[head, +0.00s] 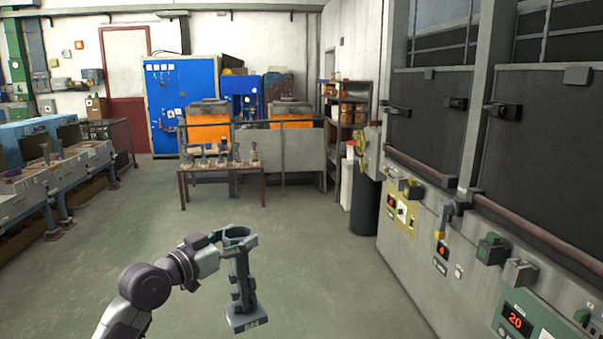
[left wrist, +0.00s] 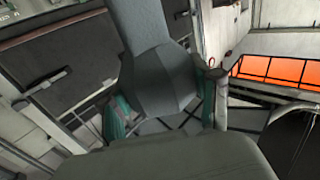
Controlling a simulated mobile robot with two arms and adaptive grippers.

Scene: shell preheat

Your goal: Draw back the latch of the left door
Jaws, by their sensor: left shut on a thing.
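The left door (head: 430,128) is a dark panel at the right in the head view. It has black latch-like fittings near its left edge (head: 397,110) and right edge (head: 455,103); I cannot tell which is the latch. Both stand straight out from the front. My left gripper (head: 235,262) is low over the open floor, well apart from the door. It is shut on a grey upright piece (head: 241,290) with a ring top and a flat block foot. The grey piece (left wrist: 160,85) fills the middle of the left wrist view. My right gripper is out of view.
The right door (head: 545,140) stands beside the left one. Below them a brown rail (head: 535,232) and a grey panel with knobs and a red display (head: 516,320) project. A low table (head: 222,170) with several pieces stands behind. The floor between is clear.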

